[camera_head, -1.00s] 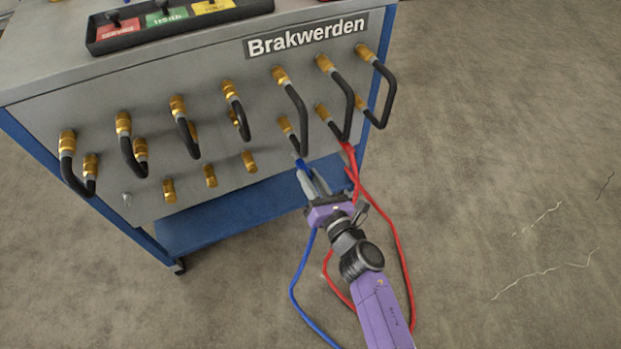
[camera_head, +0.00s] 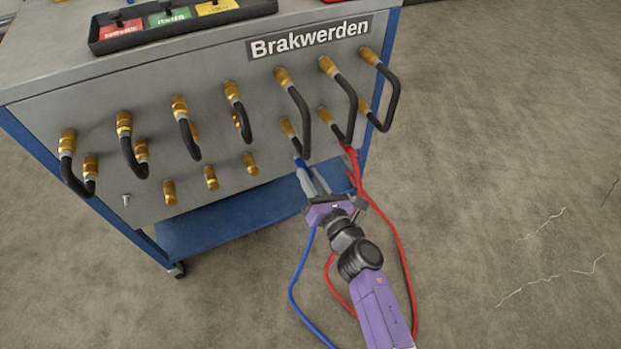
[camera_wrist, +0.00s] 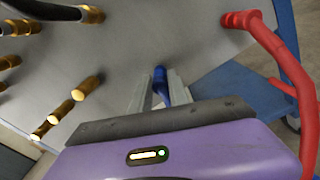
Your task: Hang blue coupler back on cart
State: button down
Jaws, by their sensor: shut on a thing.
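My gripper (camera_head: 308,180) is shut on the blue coupler (camera_head: 300,163) at the lower right of the cart's front panel. The coupler also shows between the fingers in the wrist view (camera_wrist: 161,84), its far end close to the grey panel. I cannot tell whether it touches the panel. A blue hose (camera_head: 293,283) hangs down from the gripper area.
A red coupler (camera_wrist: 240,19) with a red hose (camera_head: 400,250) sits on the panel just right of my gripper. Black looped hoses (camera_head: 302,115) join brass fittings above. Bare brass fittings (camera_head: 211,178) stand to the left. A blue lower shelf (camera_head: 215,222) lies below. Floor at right is clear.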

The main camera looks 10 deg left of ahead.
jog(key=shift+w+a+b, duration=0.35)
jog(key=shift+w+a, duration=0.05)
jog(key=shift+w, duration=0.2)
dwell(0.6)
jog(key=c, duration=0.8)
grip_release()
jog(key=shift+o, duration=0.2)
jog(key=shift+s+d, duration=0.1)
jog(key=p+v, duration=0.3)
jog(key=v, duration=0.3)
jog(key=shift+s+d, duration=0.2)
jog(key=shift+s, duration=0.15)
